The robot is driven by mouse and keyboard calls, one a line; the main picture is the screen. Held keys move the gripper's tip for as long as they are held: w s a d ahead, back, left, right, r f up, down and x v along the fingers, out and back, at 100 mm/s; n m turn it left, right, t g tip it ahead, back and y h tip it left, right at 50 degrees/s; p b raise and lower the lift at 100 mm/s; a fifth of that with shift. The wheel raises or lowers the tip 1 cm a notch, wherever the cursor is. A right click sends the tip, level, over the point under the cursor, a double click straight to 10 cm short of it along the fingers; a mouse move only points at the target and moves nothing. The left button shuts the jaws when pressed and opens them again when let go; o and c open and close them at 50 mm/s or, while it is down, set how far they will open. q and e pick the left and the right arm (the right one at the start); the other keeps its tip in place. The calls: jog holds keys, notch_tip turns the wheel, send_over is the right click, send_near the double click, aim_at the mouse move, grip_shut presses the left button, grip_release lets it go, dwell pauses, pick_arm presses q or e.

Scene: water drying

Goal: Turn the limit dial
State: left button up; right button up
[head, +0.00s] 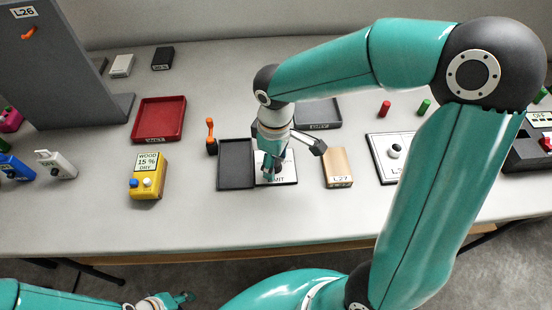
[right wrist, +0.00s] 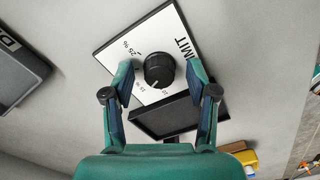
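The limit dial is a round black knob (right wrist: 158,69) on a white plate (right wrist: 176,38) printed "LIMIT", "25 %" and smaller marks. In the head view the plate (head: 290,172) is partly covered by my right gripper (head: 270,168), which points down over it; the knob is hidden there. In the right wrist view my right gripper (right wrist: 159,75) is open, one finger on each side of the knob, with gaps visible between fingers and knob. A pale mark shows at the knob's lower edge. My left gripper (head: 180,300) is low at the bottom edge, away from the table; its opening is unclear.
A black tray (head: 236,181) adjoins the plate on the left, a wooden L27 block (head: 338,167) stands to its right. A yellow wood meter (head: 148,178), red tray (head: 136,121), orange-handled item (head: 210,138) and grey L26 panel (head: 60,75) are further left. Bare table lies in front.

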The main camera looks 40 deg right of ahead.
aim_at(276, 163)
notch_tip(276, 163, up, 12)
dwell(0.7)
jog(key=shift+s+f, duration=0.1)
dwell(0.3)
